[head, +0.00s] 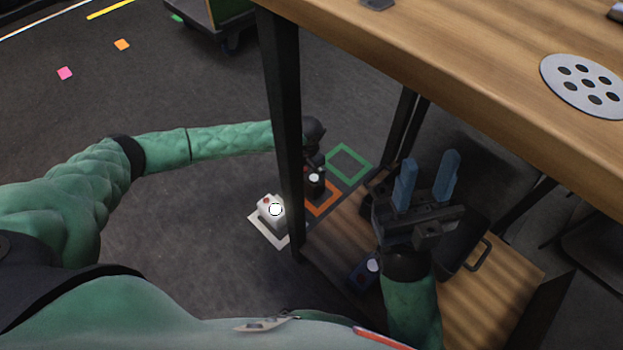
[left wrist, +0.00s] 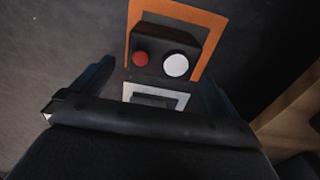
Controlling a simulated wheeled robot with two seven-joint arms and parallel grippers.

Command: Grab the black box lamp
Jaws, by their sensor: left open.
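The black box lamp (head: 316,188) stands on the floor on an orange-outlined square. In the left wrist view the black box lamp (left wrist: 165,47) shows a red button and a round white lamp on its top. My left gripper (head: 317,158) is open and empty, close above the box in the head view and partly hidden by a table leg. In the left wrist view its fingers (left wrist: 158,78) are spread apart, with the box beyond and between them. My right gripper (head: 428,178) is open and empty above the low wooden shelf, with blue fingers pointing up.
A green-outlined square (head: 349,147) is empty. A dark blue box lamp (head: 362,276) is by the low shelf (head: 500,285). The wooden tabletop (head: 450,50) overhangs. Open floor lies left.

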